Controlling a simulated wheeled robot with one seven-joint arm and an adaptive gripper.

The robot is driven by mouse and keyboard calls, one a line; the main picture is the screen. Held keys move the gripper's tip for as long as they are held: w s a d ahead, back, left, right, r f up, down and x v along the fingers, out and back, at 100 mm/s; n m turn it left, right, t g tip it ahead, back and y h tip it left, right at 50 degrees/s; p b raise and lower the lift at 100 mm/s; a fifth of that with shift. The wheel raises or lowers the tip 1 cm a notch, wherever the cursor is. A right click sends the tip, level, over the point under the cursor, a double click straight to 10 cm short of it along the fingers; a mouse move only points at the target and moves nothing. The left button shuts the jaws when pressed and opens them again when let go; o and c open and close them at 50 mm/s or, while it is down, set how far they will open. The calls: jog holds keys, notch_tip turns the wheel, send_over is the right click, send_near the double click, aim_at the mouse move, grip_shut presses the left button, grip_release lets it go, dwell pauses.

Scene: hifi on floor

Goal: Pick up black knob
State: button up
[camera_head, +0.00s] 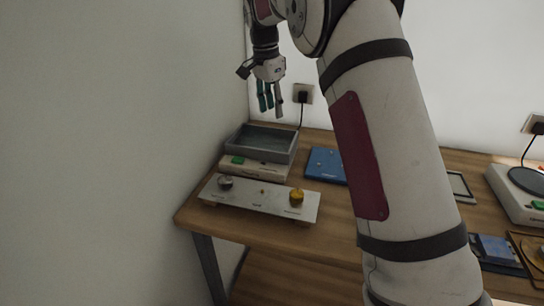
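A pale panel (258,200) lies near the front left of the wooden table and bears two knobs. The knob at its left end (225,183) looks dark with a greyish top; it is the darkest knob I see. A yellow knob (296,197) stands near the panel's right end.
The grey tray (262,142) sits on a pale device with a green button behind the panel. A blue object (325,165) lies to its right. A wall is close at left. My arm hides much of the table's middle. A scale-like device (520,190) stands at far right.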

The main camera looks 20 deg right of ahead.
jog(key=shift+m, duration=0.7)
jog(key=w+f, duration=0.1)
jog(key=f, duration=0.3)
jog(key=w+d+f, duration=0.1)
jog(key=f, duration=0.3)
jog(key=w+f, duration=0.1)
jog(key=f, duration=0.3)
jog(key=shift+w+d+f, duration=0.1)
jog(key=shift+d, duration=0.2)
jog(key=shift+d+f+p, duration=0.1)
jog(key=shift+d+f, duration=0.1)
jog(key=shift+f, duration=0.7)
jog(key=shift+d+f+p, duration=0.15)
jog(key=shift+d+f, duration=0.05)
jog(key=shift+f, duration=0.75)
jog(key=shift+d+f+p, duration=0.1)
jog(key=shift+d+f, duration=0.1)
jog(key=shift+f, duration=0.7)
jog(key=c, duration=0.8)
jog(key=shift+r, duration=0.1)
